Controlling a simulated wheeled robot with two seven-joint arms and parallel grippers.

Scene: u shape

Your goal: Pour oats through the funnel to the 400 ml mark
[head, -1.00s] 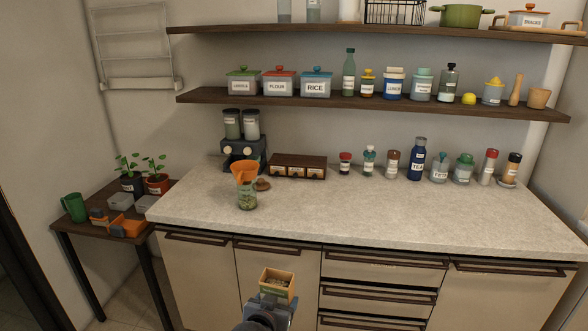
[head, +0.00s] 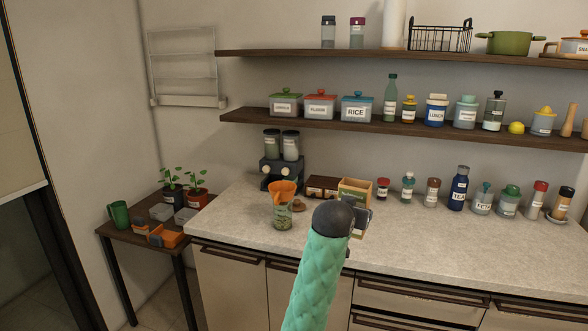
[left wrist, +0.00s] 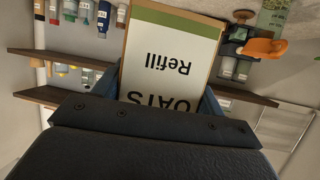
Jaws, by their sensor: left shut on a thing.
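The orange funnel (head: 283,190) sits in the mouth of a clear measuring jar (head: 282,217) that stands upright on the counter. The jar's marks are too small to read. The oats box (head: 354,190), tan and green, is up over the counter to the right of the funnel, apart from it. My left gripper (head: 361,215) is shut on the box, partly hidden by my arm. The left wrist view shows the box's white label, "OATS Refill" (left wrist: 165,65), upside down, with the funnel (left wrist: 262,48) off to the right. My right gripper is not in view.
A brown drawer box (head: 322,186) and a twin dispenser (head: 281,160) stand behind the funnel. A small brown lid (head: 298,206) lies beside the jar. Several jars and bottles line the back right. The front right of the counter (head: 450,240) is clear.

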